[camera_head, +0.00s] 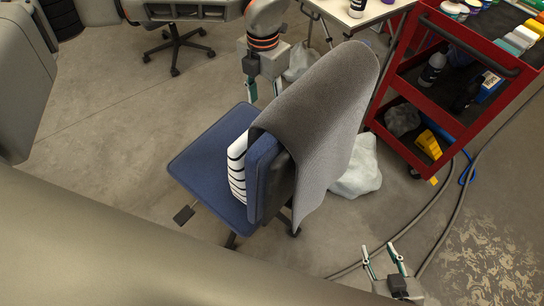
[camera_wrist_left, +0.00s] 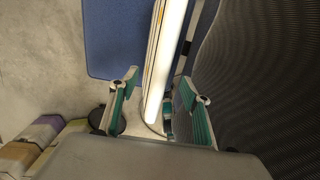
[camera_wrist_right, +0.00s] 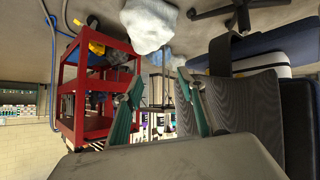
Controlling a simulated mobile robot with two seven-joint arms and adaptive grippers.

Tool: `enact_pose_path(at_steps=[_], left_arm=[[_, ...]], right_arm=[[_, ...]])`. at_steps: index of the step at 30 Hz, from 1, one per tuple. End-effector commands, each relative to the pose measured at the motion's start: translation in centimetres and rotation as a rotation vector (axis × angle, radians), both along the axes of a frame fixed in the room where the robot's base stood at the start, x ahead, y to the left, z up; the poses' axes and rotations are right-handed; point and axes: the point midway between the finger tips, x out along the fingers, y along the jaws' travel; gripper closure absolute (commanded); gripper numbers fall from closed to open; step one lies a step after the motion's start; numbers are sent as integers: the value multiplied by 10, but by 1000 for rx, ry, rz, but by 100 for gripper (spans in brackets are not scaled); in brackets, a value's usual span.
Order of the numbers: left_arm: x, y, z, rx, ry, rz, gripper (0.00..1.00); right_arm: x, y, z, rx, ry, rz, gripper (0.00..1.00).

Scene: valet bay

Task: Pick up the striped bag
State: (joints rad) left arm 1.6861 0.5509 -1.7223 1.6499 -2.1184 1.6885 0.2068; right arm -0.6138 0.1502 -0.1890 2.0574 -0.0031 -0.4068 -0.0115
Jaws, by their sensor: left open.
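The striped bag (camera_head: 237,168), white with dark stripes, stands on the blue chair seat (camera_head: 205,150) against the backrest. The backrest and the grey cloth (camera_head: 325,115) over it hide part of the bag. My left gripper (camera_head: 264,90) is open at the chair's far side, pointing down. In the left wrist view the bag (camera_wrist_left: 165,60) shows edge-on as a pale strip between the open fingers (camera_wrist_left: 160,95); I cannot tell how far they reach around it. My right gripper (camera_head: 384,262) is open and empty, low right of the chair; its fingers also show in the right wrist view (camera_wrist_right: 158,105).
A red cart (camera_head: 440,135) with bottles and cloths stands at right. A pale crumpled sack (camera_head: 358,168) lies on the floor between chair and cart. Hoses (camera_head: 440,205) cross the floor at right. The floor left of the chair is mostly clear.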

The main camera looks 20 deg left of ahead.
Motion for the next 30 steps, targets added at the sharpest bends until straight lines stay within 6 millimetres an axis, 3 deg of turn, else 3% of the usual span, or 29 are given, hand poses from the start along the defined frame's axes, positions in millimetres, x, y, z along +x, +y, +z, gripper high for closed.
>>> enact_pose_path(at_steps=[17,25,30], left_arm=[[-6,-3,-68,0,6,1,52],[-5,-3,-70,0,1,1,52],[-5,-3,-70,0,1,1,97]], right_arm=[[-7,4,-14,4,19,-4,60],[3,3,-1,2,-9,1,60],[3,2,-2,0,-8,3,60]])
